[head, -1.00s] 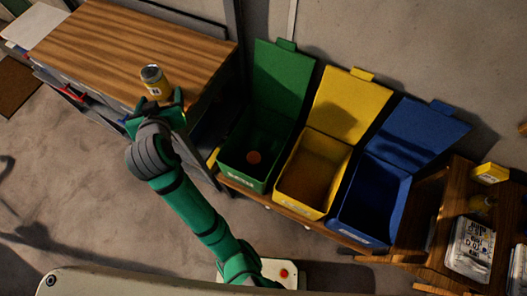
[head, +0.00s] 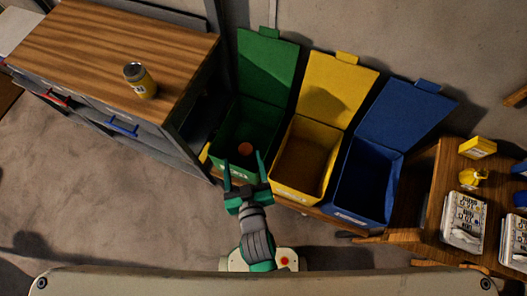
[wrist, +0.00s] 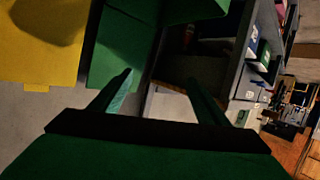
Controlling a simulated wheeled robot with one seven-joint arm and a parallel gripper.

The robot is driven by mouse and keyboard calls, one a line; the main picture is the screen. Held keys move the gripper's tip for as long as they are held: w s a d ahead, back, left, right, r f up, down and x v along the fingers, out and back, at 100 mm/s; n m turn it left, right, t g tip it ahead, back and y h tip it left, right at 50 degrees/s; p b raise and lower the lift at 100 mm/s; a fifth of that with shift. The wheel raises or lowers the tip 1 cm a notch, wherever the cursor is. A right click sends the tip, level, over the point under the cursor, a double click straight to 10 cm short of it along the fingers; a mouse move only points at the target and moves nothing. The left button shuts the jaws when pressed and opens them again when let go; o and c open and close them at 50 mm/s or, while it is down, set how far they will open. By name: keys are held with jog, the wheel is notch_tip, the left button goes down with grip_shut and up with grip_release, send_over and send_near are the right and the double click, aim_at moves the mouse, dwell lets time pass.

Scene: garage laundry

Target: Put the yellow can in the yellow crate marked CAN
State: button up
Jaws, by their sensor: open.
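The yellow can (head: 141,82) stands upright on the wooden bench top, near its right front part, in the head view. The yellow crate (head: 303,165) stands between a green and a blue crate with its lid raised; its inside looks empty. Its front marking is too small to read. My gripper (head: 246,168) is open and empty in front of the green crate, to the right of the can and well apart from it. In the wrist view its two fingers (wrist: 160,90) are spread with nothing between them. The can is not seen in the wrist view.
The green crate (head: 238,133) has its lid up and holds a round orange-red thing. The blue crate (head: 361,192) is open too. The wooden bench (head: 95,40) stands at the left. A shelf with boxes and a yellow container (head: 473,179) is at the right.

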jog(key=s+d+r+m+h, duration=0.1)
jog(key=s+d, duration=0.2)
jog(key=s, duration=0.4)
jog(key=s+d+r+m+t+h, duration=0.1)
jog(key=s+d+r+m+h, duration=0.1)
jog(key=s, duration=0.6)
jog(key=shift+d+r+m+t, duration=0.15)
jog(key=shift+d+m+t, duration=0.15)
jog(key=shift+d, duration=0.3)
jog(key=shift+o, duration=0.5)
jog(key=shift+w, duration=0.1)
